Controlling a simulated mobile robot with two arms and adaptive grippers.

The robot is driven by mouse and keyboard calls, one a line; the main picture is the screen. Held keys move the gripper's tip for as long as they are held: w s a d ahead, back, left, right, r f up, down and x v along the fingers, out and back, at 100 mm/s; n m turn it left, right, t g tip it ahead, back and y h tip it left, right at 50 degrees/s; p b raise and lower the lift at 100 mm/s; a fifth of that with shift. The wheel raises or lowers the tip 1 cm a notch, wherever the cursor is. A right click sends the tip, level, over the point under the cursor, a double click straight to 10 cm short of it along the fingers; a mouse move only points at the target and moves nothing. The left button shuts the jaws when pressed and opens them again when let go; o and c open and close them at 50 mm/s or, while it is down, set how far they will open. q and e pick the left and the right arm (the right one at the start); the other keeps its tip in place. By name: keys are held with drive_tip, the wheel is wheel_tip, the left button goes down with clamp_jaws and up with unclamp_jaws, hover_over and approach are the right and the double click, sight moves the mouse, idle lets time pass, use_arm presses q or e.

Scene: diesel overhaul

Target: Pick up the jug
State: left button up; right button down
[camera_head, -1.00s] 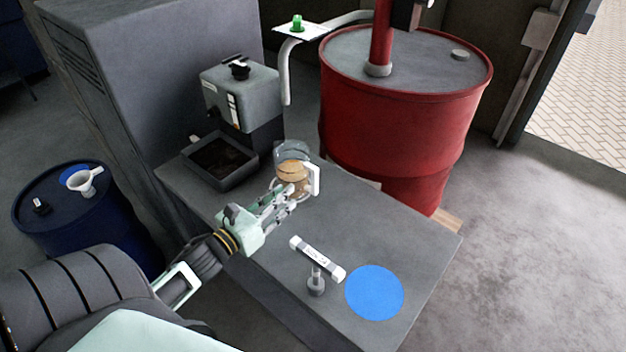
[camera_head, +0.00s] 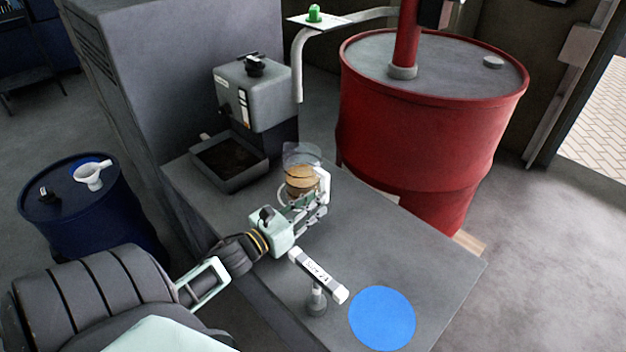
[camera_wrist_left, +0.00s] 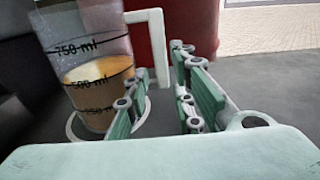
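The jug (camera_head: 301,176) is clear, with amber liquid in its lower part and a white handle on its right side. It stands upright on the grey bench (camera_head: 420,268). In the left wrist view the jug (camera_wrist_left: 95,85) shows at the left with millilitre marks, and a pale ring lies around its base. My left gripper (camera_head: 316,201) is low beside the jug, on the handle side. In the wrist view its green-padded fingers (camera_wrist_left: 162,78) are apart, and the handle shows beyond and between them; contact is not clear. My right gripper is out of view.
A labelled bar on a stand (camera_head: 318,276) and a blue disc (camera_head: 382,319) are on the near bench. A grey machine (camera_head: 252,95) with a dark tray (camera_head: 262,172) is behind the jug. A red drum (camera_head: 430,130) stands behind the bench; a blue drum (camera_head: 85,215) stands left.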

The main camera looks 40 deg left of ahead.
use_arm(q)
drive_tip(key=shift+w+d+r+p, duration=0.1)
drive_tip(key=shift+w+d+p, duration=0.05)
drive_tip(key=shift+w, duration=1)
drive_tip(key=shift+w+d+r+p, duration=0.1)
drive_tip(key=shift+w+d+p, duration=0.05)
drive_tip(key=shift+w, duration=1)
drive_tip(key=shift+c, duration=0.6)
clamp_jaws()
drive_tip(key=shift+r, duration=0.1)
